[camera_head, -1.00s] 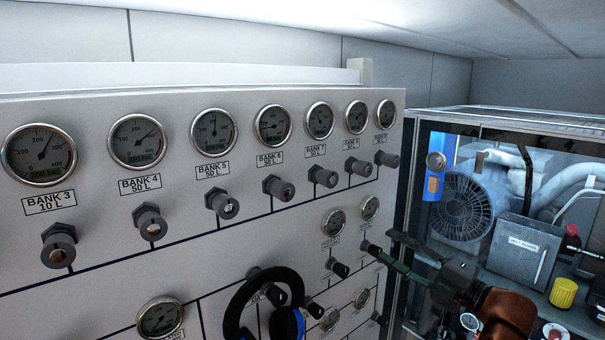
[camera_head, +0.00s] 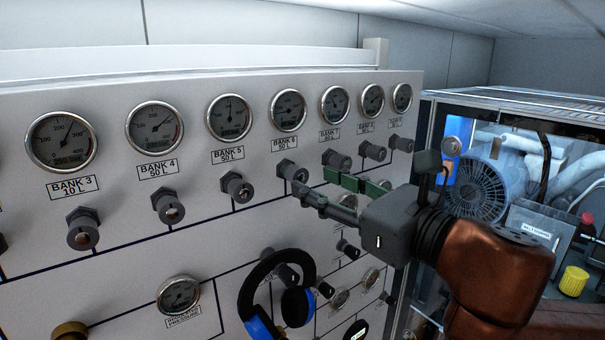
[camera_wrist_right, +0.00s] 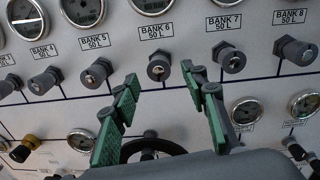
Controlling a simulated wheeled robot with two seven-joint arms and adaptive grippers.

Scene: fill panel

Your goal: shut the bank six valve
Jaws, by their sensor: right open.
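The bank six valve (camera_head: 288,169) is a dark grey knob under the BANK 6 label and its gauge (camera_head: 288,110) on the white panel. In the right wrist view the bank six valve (camera_wrist_right: 158,67) shows end-on, beyond and between the two fingers. My right gripper (camera_head: 312,182) is open, with green pads, just below and right of the valve in the head view. In the wrist view my right gripper (camera_wrist_right: 160,76) has nothing between its fingers; contact with the valve cannot be told. My left gripper is out of view.
The bank five valve (camera_head: 236,187) and bank seven valve (camera_head: 337,160) sit close on either side. Blue and black headphones (camera_head: 275,295) hang on the panel below. A glass-sided cabinet with a fan (camera_head: 482,190) stands to the right.

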